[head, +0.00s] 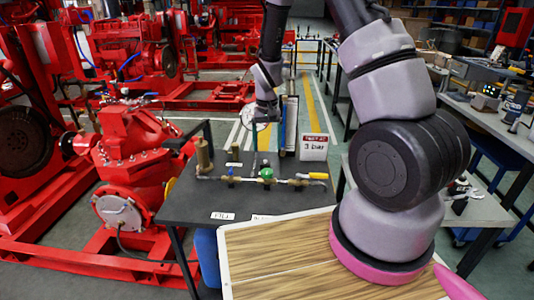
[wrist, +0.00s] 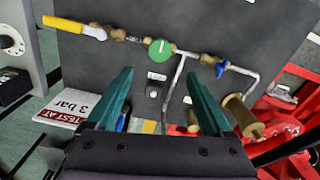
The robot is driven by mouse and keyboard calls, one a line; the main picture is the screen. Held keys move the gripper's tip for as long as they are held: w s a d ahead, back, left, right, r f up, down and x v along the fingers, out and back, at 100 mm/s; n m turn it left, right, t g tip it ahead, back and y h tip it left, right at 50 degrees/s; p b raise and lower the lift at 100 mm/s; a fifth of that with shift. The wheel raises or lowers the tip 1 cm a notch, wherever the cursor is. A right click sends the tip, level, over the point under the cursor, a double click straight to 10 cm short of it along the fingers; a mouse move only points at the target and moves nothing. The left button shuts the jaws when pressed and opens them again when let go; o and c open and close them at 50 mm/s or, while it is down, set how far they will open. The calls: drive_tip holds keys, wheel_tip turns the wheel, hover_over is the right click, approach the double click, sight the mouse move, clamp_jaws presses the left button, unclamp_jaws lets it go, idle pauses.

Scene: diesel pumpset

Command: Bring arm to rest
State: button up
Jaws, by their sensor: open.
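My gripper (wrist: 159,76) shows in the wrist view as two dark green fingers, spread apart with nothing between them. They point toward the grey bench top (wrist: 270,30) with its brass pipe line. In the head view my arm rises from the pink-ringed base at right, and its far end hangs down behind the bench's pipe line; the fingers are hard to make out there. The pipe line carries a green round part (head: 266,173), a yellow-handled valve (head: 318,176) and a brass cylinder (head: 203,154). A blue-handled valve (wrist: 222,68) shows in the wrist view.
A "TEST AT 3 bar" sign (head: 314,147) stands at the bench's right rear. A red pump (head: 135,165) is close on the left. A workbench with tools (head: 485,115) runs along the right. A wooden top (head: 280,260) lies in front. Open floor lies behind the bench.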

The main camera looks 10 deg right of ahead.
drive_tip(key=shift+r, duration=0.2)
drive_tip(key=s+d+r+m+t+y, duration=0.1)
drive_tip(key=s+d+r+t, duration=0.15)
drive_tip(key=r, duration=0.95)
drive_tip(key=s+d+r+t+y, duration=0.1)
drive_tip(key=s+r, duration=0.3)
drive_tip(key=r, duration=0.8)
drive_tip(key=s+d+r+t, duration=0.1)
drive_tip(key=s+r+t, duration=0.1)
drive_tip(key=s+r, duration=0.3)
drive_tip(key=s+d+r+m+t, duration=0.1)
drive_tip(key=s+r, duration=0.5)
drive_tip(key=s, duration=0.4)
drive_tip(key=shift+s+d+r+m+t, duration=0.25)
drive_tip(key=shift+s+m+t, duration=0.05)
drive_tip(key=shift+t, duration=0.05)
